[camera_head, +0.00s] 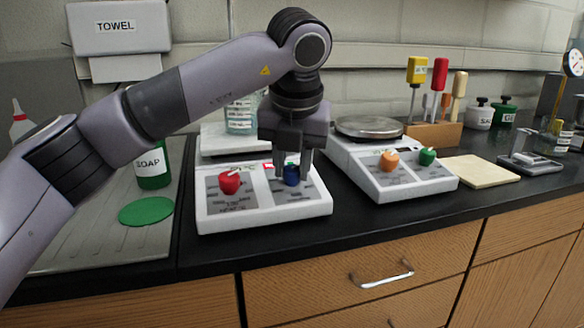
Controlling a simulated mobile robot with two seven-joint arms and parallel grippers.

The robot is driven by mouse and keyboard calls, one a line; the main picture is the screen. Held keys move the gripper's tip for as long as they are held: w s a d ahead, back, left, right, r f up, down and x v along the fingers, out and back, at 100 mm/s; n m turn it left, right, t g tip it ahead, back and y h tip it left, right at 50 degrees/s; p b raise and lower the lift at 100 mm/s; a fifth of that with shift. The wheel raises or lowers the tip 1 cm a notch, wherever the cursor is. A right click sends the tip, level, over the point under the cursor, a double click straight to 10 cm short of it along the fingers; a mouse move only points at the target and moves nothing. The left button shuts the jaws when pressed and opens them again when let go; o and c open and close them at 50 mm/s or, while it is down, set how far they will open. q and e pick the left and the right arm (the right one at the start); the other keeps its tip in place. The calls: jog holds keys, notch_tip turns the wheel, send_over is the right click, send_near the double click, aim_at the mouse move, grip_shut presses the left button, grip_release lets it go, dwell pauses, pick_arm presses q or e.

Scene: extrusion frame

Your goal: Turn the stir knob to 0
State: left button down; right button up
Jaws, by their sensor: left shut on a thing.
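The left hotplate stirrer (213,222) stands on the black counter. It has a red knob (229,182) on the left of its front panel and a blue knob (291,178) on the right. My left gripper (292,177) points straight down over the panel and is shut on the blue knob, one finger on each side. The knob's pointer and the dial marks around it are too small or covered to read. I cannot read a label that tells which knob is for stirring. My right gripper does not show.
A second hotplate (430,186) with an orange knob (388,161) and a green knob (427,156) stands to the right. A beaker (241,117) stands behind my gripper. A tool block (434,134), a cream board (478,171), a green soap bottle (152,166) and a green disc (146,211) are nearby.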

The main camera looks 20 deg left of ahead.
pick_arm(q)
jog(key=shift+n, duration=1.1)
jog(key=shift+r, duration=0.1)
jog(key=c, duration=0.8)
grip_release()
jog(key=shift+v, duration=3.55)
jog(key=shift+d, duration=0.15)
jog(key=shift+s, duration=0.1)
